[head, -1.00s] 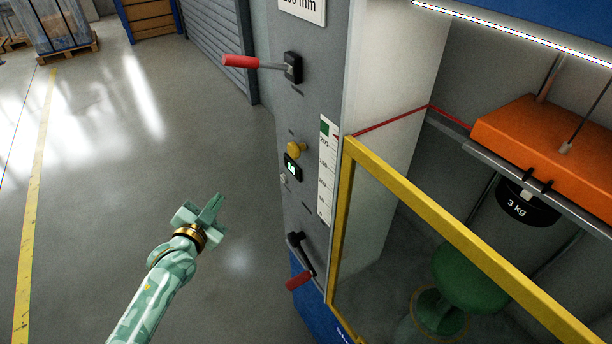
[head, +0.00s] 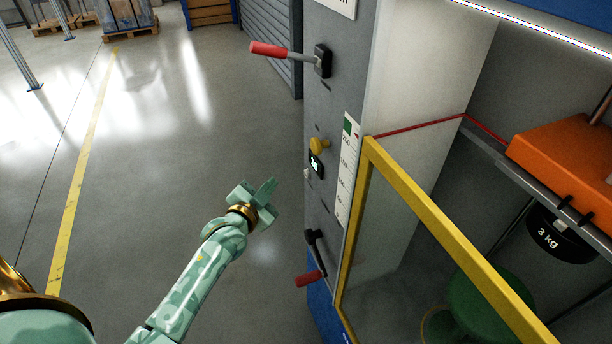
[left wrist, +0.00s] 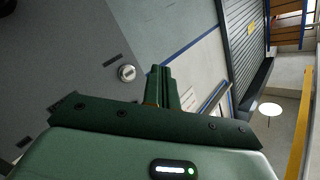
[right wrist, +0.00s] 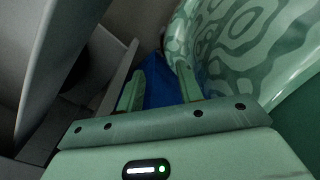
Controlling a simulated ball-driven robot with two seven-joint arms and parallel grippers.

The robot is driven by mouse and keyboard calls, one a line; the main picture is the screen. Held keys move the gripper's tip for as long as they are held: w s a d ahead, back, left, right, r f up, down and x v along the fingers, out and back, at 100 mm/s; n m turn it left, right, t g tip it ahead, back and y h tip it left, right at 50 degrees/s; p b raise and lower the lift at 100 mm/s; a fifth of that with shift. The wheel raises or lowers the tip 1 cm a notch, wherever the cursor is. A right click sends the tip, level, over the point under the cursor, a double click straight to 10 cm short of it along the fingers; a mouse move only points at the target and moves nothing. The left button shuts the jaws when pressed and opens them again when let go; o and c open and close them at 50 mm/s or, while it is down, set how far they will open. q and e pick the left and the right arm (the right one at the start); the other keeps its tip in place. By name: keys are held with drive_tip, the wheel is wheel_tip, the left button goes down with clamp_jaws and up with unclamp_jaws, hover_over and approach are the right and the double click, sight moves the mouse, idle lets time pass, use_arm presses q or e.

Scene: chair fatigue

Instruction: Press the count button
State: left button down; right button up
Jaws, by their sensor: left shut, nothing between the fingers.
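A small round silver button (left wrist: 127,72) sits on the grey machine panel in the left wrist view, left of my fingertips. In the head view a small pale button (head: 306,174) shows at the panel's left edge, beside a lit counter display (head: 316,165) and below a yellow knob (head: 319,145). I cannot read a label on it. My left gripper (head: 268,189) is shut and empty, left of the panel and apart from it; its closed fingers (left wrist: 160,72) show in the left wrist view. My right gripper (right wrist: 160,70) is open and empty, outside the head view.
Red-handled levers stand out from the panel above (head: 270,50) and below (head: 308,279) the button. A yellow-framed guard (head: 440,230) is to the right, with an orange block (head: 565,160) and a 3 kg weight (head: 550,236) behind it.

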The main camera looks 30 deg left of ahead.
sight(306, 174)
use_arm(q)
drive_tip(key=shift+w+d+b, duration=0.45)
drive_tip(key=shift+w+d, duration=1.45)
drive_tip(key=shift+w, duration=0.3)
drive_tip(key=shift+w+d, duration=0.1)
idle(0.4)
drive_tip(key=shift+w+d, duration=0.2)
drive_tip(key=shift+w, duration=0.05)
